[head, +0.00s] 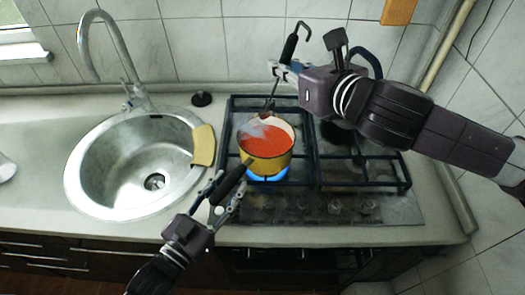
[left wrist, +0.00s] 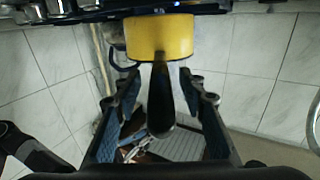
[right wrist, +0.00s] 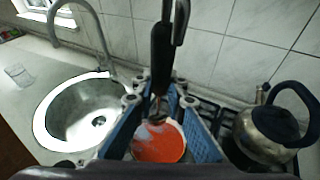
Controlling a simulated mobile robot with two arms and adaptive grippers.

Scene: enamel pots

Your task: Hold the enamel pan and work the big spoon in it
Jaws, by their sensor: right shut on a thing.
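The yellow enamel pan (head: 268,162) stands on a lit burner and holds red liquid (head: 266,141). Its black handle (head: 231,182) points to the front left. My left gripper (head: 226,190) is open around the handle; in the left wrist view the handle (left wrist: 160,95) lies between the fingers with gaps on both sides. My right gripper (head: 279,70) is shut on the big spoon (head: 289,48), above and behind the pan. The spoon's black handle (right wrist: 161,55) stands upright in the right wrist view. The spoon's lower end is in the pan, its bowl hidden or blurred.
A blue flame (head: 267,177) burns under the pan. A steel kettle (right wrist: 268,130) with a dark handle stands right of the pan, partly behind my right arm. A round sink (head: 120,165) with a yellow board (head: 203,146) on its rim is at left.

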